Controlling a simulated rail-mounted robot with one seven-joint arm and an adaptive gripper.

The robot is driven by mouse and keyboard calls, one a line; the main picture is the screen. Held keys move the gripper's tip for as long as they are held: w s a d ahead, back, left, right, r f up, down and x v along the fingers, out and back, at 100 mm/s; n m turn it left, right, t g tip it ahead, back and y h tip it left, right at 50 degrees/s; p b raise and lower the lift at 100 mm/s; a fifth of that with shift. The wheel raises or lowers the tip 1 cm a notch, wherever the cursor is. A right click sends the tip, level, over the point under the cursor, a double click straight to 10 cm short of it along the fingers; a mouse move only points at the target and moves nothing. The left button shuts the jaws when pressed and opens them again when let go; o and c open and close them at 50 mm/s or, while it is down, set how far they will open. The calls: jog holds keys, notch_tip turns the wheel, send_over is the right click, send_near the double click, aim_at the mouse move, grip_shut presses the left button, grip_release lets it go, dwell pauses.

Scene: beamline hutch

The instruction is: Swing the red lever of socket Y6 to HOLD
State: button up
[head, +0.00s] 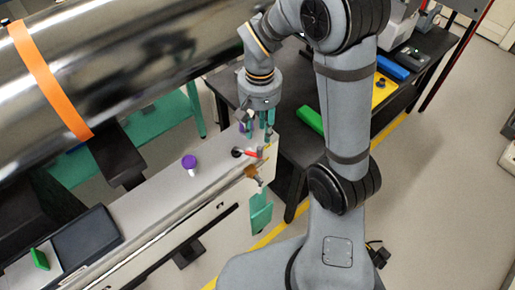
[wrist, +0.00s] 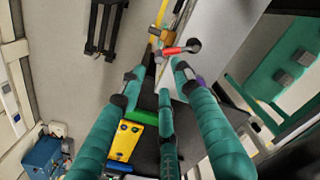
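The red lever (head: 254,155) sits near the right end of the pale bench rail. It also shows in the wrist view (wrist: 173,51), lying across the rail end with a dark round socket (wrist: 194,45) at its right end. No Y6 or HOLD marking is readable. My gripper (head: 260,134) points down just behind and above the lever in the head view. Its teal fingers (wrist: 155,75) are spread apart with nothing between them. The lever lies beyond the fingertips in the wrist view; whether any finger touches it I cannot tell.
A purple-capped vial (head: 189,163) stands on the rail, left of the lever. A brass fitting (head: 252,172) sticks out at the rail's front edge. A large shiny cylinder (head: 130,50) lies behind. A dark table (head: 290,150) with green, blue and yellow items stands to the right.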

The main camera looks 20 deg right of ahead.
aim_at(259, 147)
notch_tip(259, 147, down, 10)
jog(key=shift+r, duration=0.25)
jog(key=c, duration=0.7)
grip_shut()
